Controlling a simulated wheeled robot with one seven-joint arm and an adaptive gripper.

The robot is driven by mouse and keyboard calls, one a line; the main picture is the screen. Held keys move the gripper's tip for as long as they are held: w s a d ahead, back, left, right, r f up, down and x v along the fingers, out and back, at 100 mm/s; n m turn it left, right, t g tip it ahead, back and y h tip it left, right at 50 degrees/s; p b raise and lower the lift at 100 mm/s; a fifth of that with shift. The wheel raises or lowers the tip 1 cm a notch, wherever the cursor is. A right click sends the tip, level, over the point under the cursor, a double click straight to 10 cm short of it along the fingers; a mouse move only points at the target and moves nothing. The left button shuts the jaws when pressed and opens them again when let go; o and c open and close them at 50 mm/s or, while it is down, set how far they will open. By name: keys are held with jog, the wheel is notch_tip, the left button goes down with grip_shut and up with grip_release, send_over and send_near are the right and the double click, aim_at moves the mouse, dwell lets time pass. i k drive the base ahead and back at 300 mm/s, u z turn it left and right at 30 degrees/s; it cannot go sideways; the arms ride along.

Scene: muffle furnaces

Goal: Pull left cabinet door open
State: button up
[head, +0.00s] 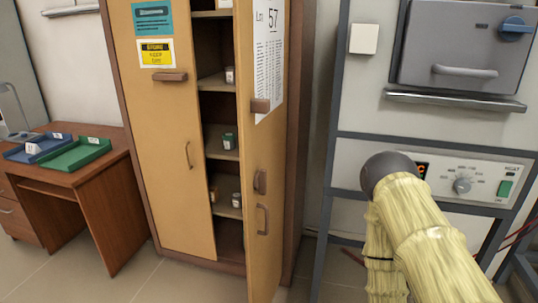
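The tall tan cabinet has a left door (165,125) that looks shut, flush with the cabinet front. It has a wide brown handle (170,76) below a yellow sign and a smaller curved handle (188,155) lower down. The right door (262,145) stands swung open toward me, with a printed sheet and several brown handles. Between the doors, the shelves (218,155) hold small jars. My arm, in a pale yellow sleeve, is at the lower right, in front of the furnace and apart from the cabinet. My gripper is out of the picture.
A brown desk (105,170) with a blue tray (35,148) and a green tray (77,153) stands left of the cabinet. A grey furnace (465,45) with a control panel (490,186) stands on a metal frame at right. Tiled floor (185,285) before the left door is clear.

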aim_at(150, 37)
jog(key=u, duration=3.6)
jog(key=k, duration=0.8)
jog(key=z, duration=1.85)
jog(key=i, duration=1)
